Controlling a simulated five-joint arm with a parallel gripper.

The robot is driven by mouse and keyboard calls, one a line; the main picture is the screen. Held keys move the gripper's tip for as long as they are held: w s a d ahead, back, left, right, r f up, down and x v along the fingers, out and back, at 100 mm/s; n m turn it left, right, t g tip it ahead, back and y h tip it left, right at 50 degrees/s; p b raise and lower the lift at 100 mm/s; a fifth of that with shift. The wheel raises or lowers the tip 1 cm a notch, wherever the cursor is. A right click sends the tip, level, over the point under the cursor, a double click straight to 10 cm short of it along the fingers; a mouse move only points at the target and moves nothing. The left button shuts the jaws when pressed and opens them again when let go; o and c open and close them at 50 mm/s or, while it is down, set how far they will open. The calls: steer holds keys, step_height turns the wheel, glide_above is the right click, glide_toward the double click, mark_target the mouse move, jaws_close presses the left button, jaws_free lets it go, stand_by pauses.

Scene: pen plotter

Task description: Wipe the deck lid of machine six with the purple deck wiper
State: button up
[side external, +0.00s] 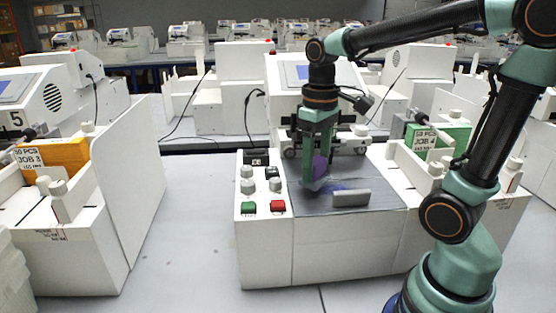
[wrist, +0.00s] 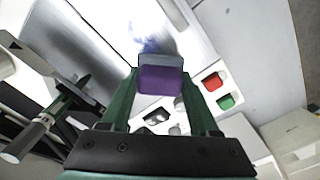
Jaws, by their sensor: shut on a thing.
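My gripper (side external: 317,180) points down over the middle machine and is shut on the purple deck wiper (side external: 320,164). The wiper also shows between the two fingers in the wrist view (wrist: 162,80), with a grey lower edge. The grey deck lid (side external: 380,192) lies flat under the gripper and has a grey bar handle (side external: 351,198) near its front. A purple-blue smear (side external: 338,186) marks the lid beside the wiper; it also shows just past the wiper in the wrist view (wrist: 150,42). I cannot tell whether the wiper touches the lid. No number six is readable.
Left of the lid is a control panel with knobs, a green button (side external: 248,208) and a red button (side external: 277,207). A machine marked 5 (side external: 15,118) stands at left with an orange block (side external: 65,153). Another with a green block (side external: 455,135) stands at right. The table in front is clear.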

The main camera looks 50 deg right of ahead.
mark_target(327, 175)
steer(key=shift+f, duration=1.2)
steer(key=shift+s+d+r, duration=0.15)
steer(key=shift+s+d, duration=0.4)
steer(key=shift+d, duration=0.1)
steer(key=shift+c, duration=0.6)
steer(key=shift+s+d, duration=2.1)
steer(key=shift+s, duration=0.1)
steer(key=shift+w+a, duration=2.75)
steer(key=shift+w+r, duration=0.1)
steer(key=shift+r, duration=3.9)
